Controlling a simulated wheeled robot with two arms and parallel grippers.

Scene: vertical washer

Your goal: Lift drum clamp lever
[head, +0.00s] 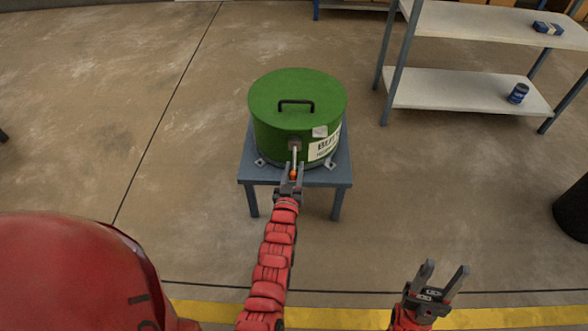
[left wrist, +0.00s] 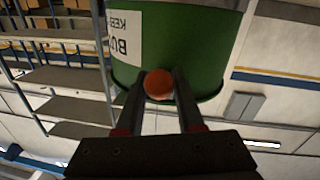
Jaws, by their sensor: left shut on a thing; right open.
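A green drum (head: 275,122) with a black handle on its lid stands on a small grey-blue table (head: 310,181). The clamp lever (head: 295,156) is a light rod on the drum's front side, hanging down and ending in an orange knob (left wrist: 159,84). My left gripper (head: 292,174) is shut on the orange knob, in front of the drum wall. In the left wrist view, the knob sits between the two fingertips, and most of the rod is hidden. My right gripper (head: 446,279) is open and empty, low at the right, well apart from the drum.
A shelf rack (head: 465,92) stands at the back right with a blue can (head: 518,93) and a blue box (head: 548,28). A dark round container (head: 573,208) is at the right edge. The floor around the table is clear, with a yellow stripe (head: 340,318) in front.

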